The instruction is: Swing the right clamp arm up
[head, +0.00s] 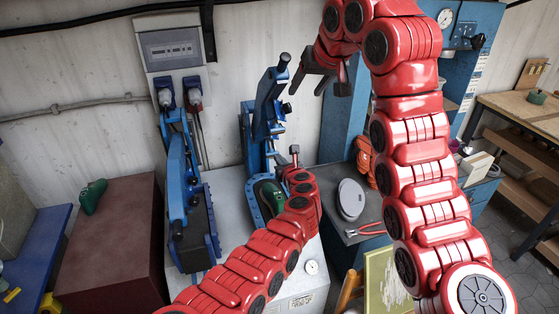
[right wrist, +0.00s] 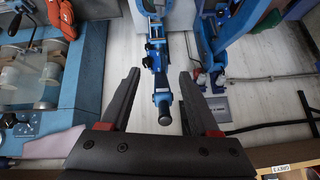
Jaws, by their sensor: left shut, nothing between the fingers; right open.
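The right clamp arm (head: 267,110) is a blue bar with a dark round-ended handle, standing steeply upright and leaning right above its blue press frame (head: 249,165). A green shoe-shaped piece (head: 270,196) sits low in that press, partly hidden by my left arm. My right gripper (head: 315,84) is open, beside and right of the handle. In the right wrist view, the dark handle end (right wrist: 164,110) shows between its spread fingers (right wrist: 160,74); contact cannot be told. My left gripper (head: 293,158) is shut and empty, just right of the press frame.
A second blue press (head: 177,175) with a black pad stands left, under a grey wall box (head: 172,48). A grey oval piece (head: 351,199) and red pliers (head: 364,230) lie on the dark bench right. A green piece (head: 92,196) rests on the brown chest.

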